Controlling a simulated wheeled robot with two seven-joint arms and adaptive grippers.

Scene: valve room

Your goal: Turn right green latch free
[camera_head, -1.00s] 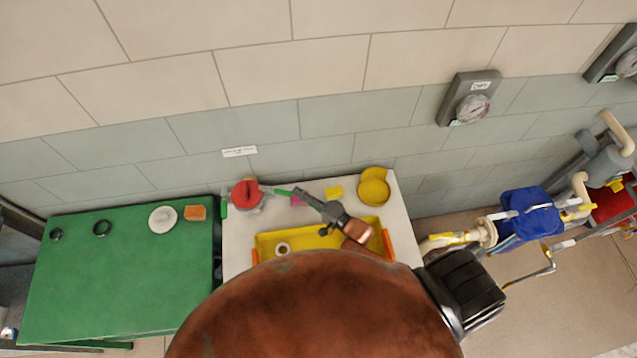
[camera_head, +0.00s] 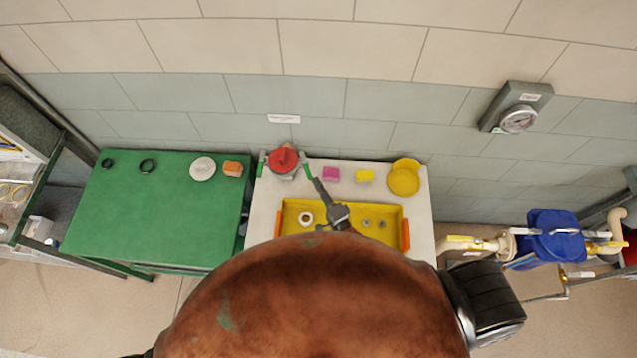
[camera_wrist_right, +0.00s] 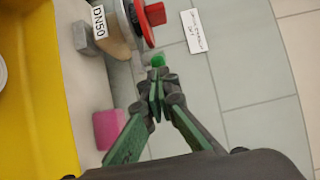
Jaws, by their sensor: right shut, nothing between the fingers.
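A red cap or handle (camera_head: 284,158) sits on a grey fitting at the back left of the white table; it also shows in the right wrist view (camera_wrist_right: 146,22), beside a "DN50" label. The right green latch (camera_head: 307,172) stands on its right side and shows as a small green block (camera_wrist_right: 157,60) in the wrist view. The left green latch (camera_head: 261,164) is on the other side. My right gripper (camera_head: 317,184) is close to the right latch; its green-padded fingers (camera_wrist_right: 155,90) are shut and empty, tips just short of or touching the latch; I cannot tell which. My left gripper is out of view.
A yellow tray (camera_head: 290,212) with a white ring lies in front. Pink (camera_head: 330,174) and yellow (camera_head: 364,176) blocks and a yellow round dish (camera_head: 404,178) stand right of the latch. A green table (camera_head: 150,225) is at left. The wall is close behind.

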